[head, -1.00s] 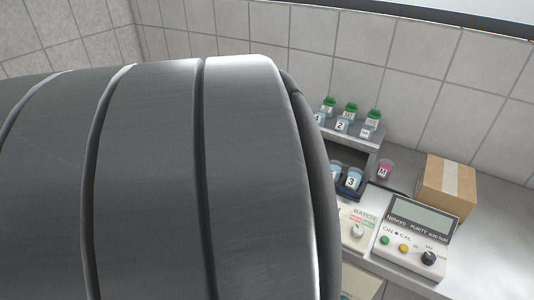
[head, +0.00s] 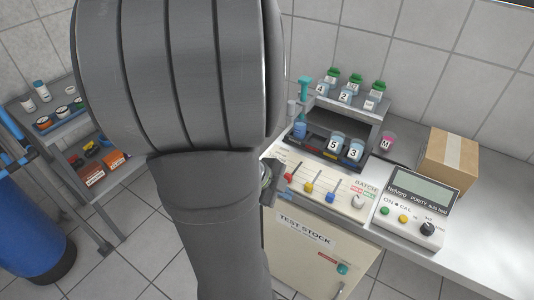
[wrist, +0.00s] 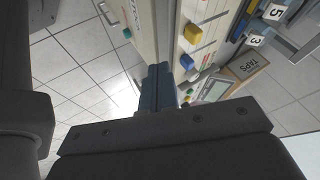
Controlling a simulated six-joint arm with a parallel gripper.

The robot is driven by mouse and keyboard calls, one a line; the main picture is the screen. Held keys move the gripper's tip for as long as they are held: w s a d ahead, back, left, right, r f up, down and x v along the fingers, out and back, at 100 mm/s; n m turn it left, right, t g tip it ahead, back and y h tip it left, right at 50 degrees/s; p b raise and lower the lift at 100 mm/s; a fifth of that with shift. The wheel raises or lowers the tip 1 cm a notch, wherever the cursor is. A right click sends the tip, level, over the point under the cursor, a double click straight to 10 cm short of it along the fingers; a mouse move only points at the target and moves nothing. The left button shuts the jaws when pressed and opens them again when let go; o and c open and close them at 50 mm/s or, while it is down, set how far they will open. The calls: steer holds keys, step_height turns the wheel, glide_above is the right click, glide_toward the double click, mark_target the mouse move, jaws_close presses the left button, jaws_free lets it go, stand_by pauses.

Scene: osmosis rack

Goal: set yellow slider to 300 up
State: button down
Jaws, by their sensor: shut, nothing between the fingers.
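The yellow slider (head: 308,187) sits on the cream batch panel (head: 347,205), between a red slider (head: 289,177) on its left and a blue slider (head: 331,196) on its right. In the wrist view the yellow slider (wrist: 192,33) shows above and right of my gripper (wrist: 158,88). The gripper's fingers are shut, empty and apart from the slider, beside the panel's front edge. The blue slider also shows in the wrist view (wrist: 187,62). In the head view my arm hides most of the gripper. The scale markings are too small to read.
A rack with numbered cups (head: 354,149) stands behind the panel. A purity meter (head: 414,207) and a cardboard box (head: 449,160) are on the right. A cabinet (head: 310,248) is below. A shelf (head: 80,165) and blue tank (head: 30,230) are left.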

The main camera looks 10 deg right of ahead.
steer(key=d+f, duration=0.1)
steer(key=w+d+f, duration=0.1)
steer(key=d, duration=0.1)
steer(key=w+d+f, duration=0.1)
steer(key=f, duration=0.1)
steer(key=shift+w+d, duration=0.1)
steer(key=shift+d, duration=0.3)
steer(key=shift+w+d, duration=0.5)
steer(key=shift+w, duration=0.1)
steer(key=w+d, duration=0.6)
steer(key=shift+w+d+r, duration=0.1)
steer(key=shift+w+d, duration=0.2)
steer(key=shift+d, duration=0.1)
steer(key=s+a, duration=0.3)
steer(key=shift+a+r, duration=0.1)
steer(key=shift+a, duration=0.05)
steer(key=v, duration=0.9)
steer(key=shift+r, duration=0.25)
